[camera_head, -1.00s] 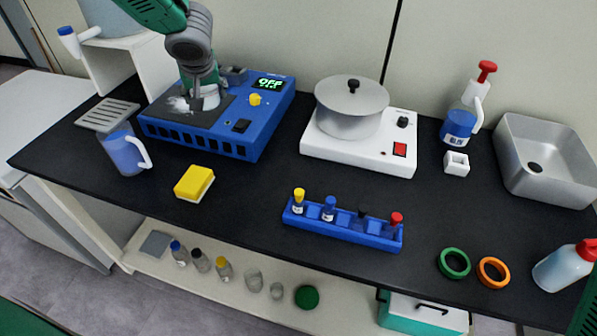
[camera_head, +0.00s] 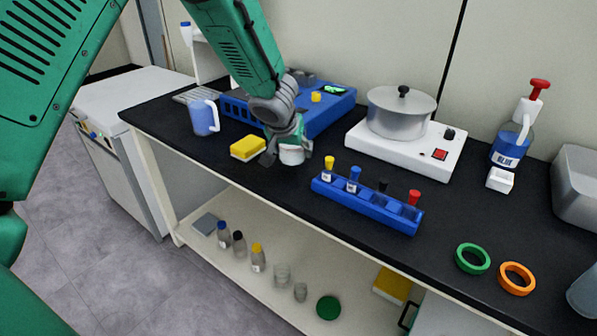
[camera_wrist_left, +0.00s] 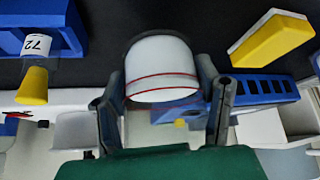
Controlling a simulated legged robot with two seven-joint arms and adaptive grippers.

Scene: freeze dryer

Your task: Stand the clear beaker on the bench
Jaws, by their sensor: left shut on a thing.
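My left gripper (camera_head: 290,150) is shut on a pale, whitish beaker (camera_head: 292,156). The beaker is over the black bench (camera_head: 270,185), between the yellow sponge and the blue tube rack. It looks upright in the head view; I cannot tell whether its base touches the bench. In the left wrist view, the beaker (camera_wrist_left: 162,65) shows thin red rings and sits between the two fingers of the left gripper (camera_wrist_left: 164,95). My right gripper is not in view.
The yellow sponge (camera_head: 248,148) is left of the beaker, and the blue tube rack (camera_head: 366,203) is right. The blue device (camera_head: 325,118) and hotplate (camera_head: 405,152) with its pot (camera_head: 401,112) stand behind. Clear glassware (camera_head: 281,275) stands on the lower shelf.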

